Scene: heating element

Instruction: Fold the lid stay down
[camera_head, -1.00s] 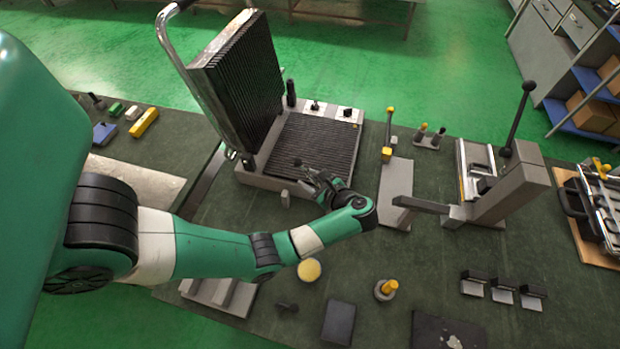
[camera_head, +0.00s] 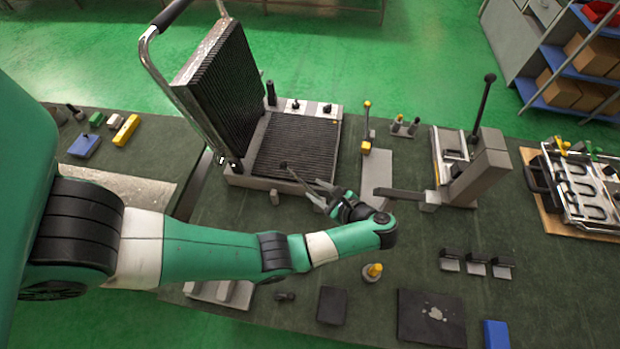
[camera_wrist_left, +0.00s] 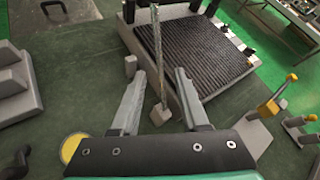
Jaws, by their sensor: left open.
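The appliance (camera_head: 297,146) has a ribbed base plate and a ribbed lid (camera_head: 222,85) standing open, with a curved metal handle. A thin bar, which looks like the lid stay (camera_head: 298,175), rises near the front edge of the base. In the left wrist view the stay (camera_wrist_left: 156,45) runs up from a small grey block (camera_wrist_left: 161,115). My left gripper (camera_head: 315,193) is open in front of the base. In the wrist view its fingers (camera_wrist_left: 160,75) lie on either side of the bar, with gaps visible; contact cannot be told. The right gripper is not in view.
A lever fixture (camera_head: 478,170) with a tall black handle stands right of the gripper. A yellow-topped post (camera_head: 366,135) is nearer. A small grey block (camera_head: 275,197) stands before the base. Black-topped blocks (camera_head: 477,265) and a dark plate (camera_head: 430,318) lie in front.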

